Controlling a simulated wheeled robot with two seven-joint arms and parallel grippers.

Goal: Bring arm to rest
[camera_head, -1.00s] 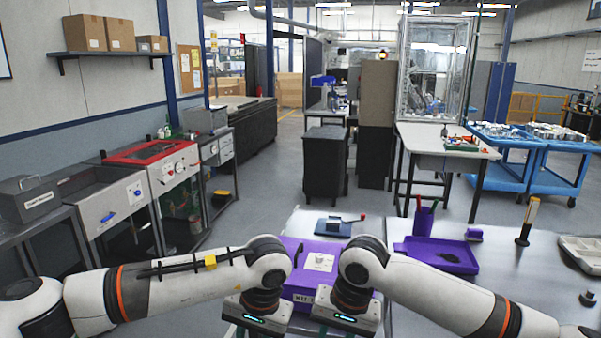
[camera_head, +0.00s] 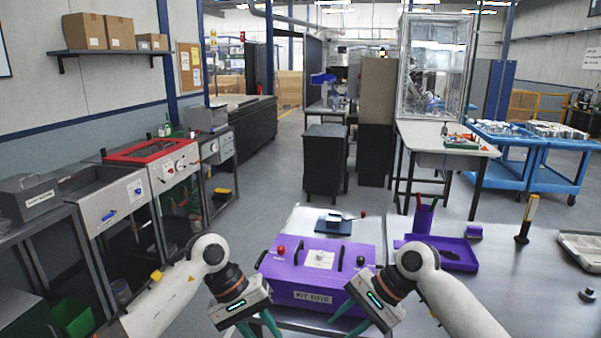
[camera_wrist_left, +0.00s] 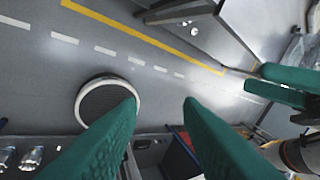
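My left gripper (camera_head: 253,332) hangs in front of the left part of the purple box. My right gripper (camera_head: 345,325) is in front of the box's right part. Its two green fingers are apart with nothing seen between them, and they also show at the right of the left wrist view (camera_wrist_left: 268,86). The lower ends of both grippers are partly cut off or hidden in the head view. The two grippers are apart from each other.
The purple box (camera_head: 310,272) with black handles, a red knob and a black knob stands on the table close behind my grippers. A blue plate (camera_head: 333,227) lies behind it. A purple tray (camera_head: 440,262) and pen cup (camera_head: 423,219) are to the right. Floor left of the table is clear.

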